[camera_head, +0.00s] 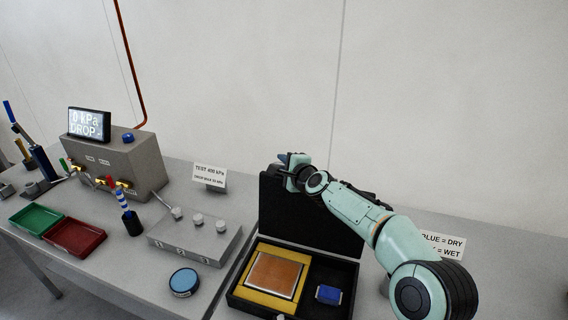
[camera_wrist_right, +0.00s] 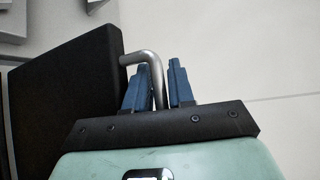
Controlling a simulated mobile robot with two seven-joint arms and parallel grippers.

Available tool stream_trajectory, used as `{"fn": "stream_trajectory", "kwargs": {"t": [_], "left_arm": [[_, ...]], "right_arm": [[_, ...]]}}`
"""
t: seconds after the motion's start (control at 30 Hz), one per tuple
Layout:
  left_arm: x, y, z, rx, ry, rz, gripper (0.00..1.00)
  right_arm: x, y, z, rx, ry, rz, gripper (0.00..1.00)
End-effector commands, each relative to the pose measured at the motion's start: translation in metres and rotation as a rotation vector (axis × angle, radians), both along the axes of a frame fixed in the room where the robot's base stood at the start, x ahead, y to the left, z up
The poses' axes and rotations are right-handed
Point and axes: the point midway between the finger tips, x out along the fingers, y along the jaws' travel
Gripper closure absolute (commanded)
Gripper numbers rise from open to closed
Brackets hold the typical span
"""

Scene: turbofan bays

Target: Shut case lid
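The black case (camera_head: 242,303) stands on the table with its lid (camera_head: 290,215) raised roughly upright at the back. In the right wrist view the lid (camera_wrist_right: 75,95) is a dark panel on the left, with a bent metal handle (camera_wrist_right: 152,58) at its edge. My right gripper (camera_head: 290,159) is at the lid's top edge. In the wrist view its blue fingers (camera_wrist_right: 160,90) stand close together on either side of the handle bar and look closed on it. My right arm hides part of the lid's right side. My left gripper is not in view.
The case holds a copper-coloured plate (camera_head: 273,274) in a yellow frame and a blue block (camera_head: 329,294). A grey fixture with knobs (camera_head: 195,240), a blue round tin (camera_head: 184,282), red tray (camera_head: 75,238) and test box (camera_head: 120,165) stand left. A sign (camera_head: 443,246) stands right.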

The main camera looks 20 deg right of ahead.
Motion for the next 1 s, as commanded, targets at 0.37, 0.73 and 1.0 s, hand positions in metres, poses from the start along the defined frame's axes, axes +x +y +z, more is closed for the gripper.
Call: {"fn": "stream_trajectory", "kwargs": {"t": [0.37,0.73,1.0], "left_arm": [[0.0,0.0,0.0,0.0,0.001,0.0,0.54],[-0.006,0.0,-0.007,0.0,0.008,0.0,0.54],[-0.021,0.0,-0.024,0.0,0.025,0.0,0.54]], "right_arm": [[-0.001,0.0,0.0,0.0,0.001,0.0,1.0],[-0.015,0.012,0.004,0.0,-0.001,0.004,1.0],[-0.036,0.026,0.005,-0.023,-0.034,0.002,1.0]]}}
